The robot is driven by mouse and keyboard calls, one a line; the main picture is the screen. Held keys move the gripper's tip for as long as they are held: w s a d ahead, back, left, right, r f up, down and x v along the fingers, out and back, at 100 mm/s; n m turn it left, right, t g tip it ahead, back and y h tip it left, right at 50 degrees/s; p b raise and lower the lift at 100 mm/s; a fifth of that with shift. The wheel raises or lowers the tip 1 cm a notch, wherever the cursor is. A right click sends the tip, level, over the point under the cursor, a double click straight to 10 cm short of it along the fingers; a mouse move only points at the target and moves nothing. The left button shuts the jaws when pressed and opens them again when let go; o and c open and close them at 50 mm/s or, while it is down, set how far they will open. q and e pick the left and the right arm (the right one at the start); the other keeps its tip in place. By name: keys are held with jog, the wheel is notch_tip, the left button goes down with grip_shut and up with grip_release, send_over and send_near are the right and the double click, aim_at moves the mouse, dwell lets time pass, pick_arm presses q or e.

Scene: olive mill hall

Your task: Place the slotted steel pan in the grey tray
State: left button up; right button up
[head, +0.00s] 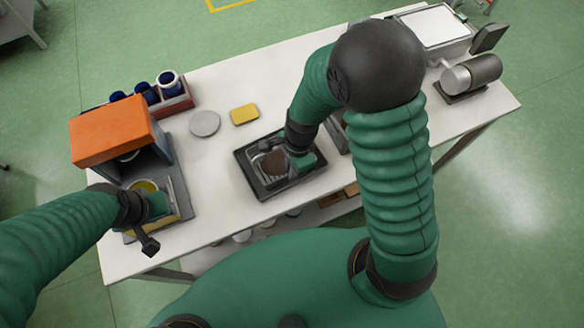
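The grey tray (256,186) is a dark, shallow, rectangular tray near the front middle of the white table. A small steel-coloured piece with dark slots, which looks like the slotted steel pan (258,148), shows inside the tray's rim, beside a brown patch. My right gripper (290,160) reaches down over the right part of the tray, right at the pan. Its fingers are mostly hidden by its own wrist, so its grip is unclear. My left gripper (160,206) is at the left, by the open front of an orange-topped grey machine (112,132); its fingers are hard to make out.
The white table (215,165) has bare room left of the tray. Behind lie a grey disc (205,123), a yellow block (244,114) and a red crate (178,104) with dark blue jars. A steel machine with a dark cylinder (484,70) and a white-topped box (434,26) stand far right.

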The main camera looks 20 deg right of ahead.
notch_tip(320, 180, up, 11)
jog(key=d+p, duration=0.2)
jog(key=s+d+n+t, duration=0.1)
jog(key=n, duration=0.4)
jog(key=s+d+n+t+h, duration=0.1)
jog(key=n, duration=0.5)
jog(key=s+d+r+n, duration=0.1)
jog(key=d+n, duration=0.1)
jog(key=n, duration=0.3)
jog(key=shift+s+n+t, duration=0.15)
jog(key=shift+n+t, duration=0.15)
jog(key=shift+t, duration=0.1)
jog(key=shift+a, duration=0.1)
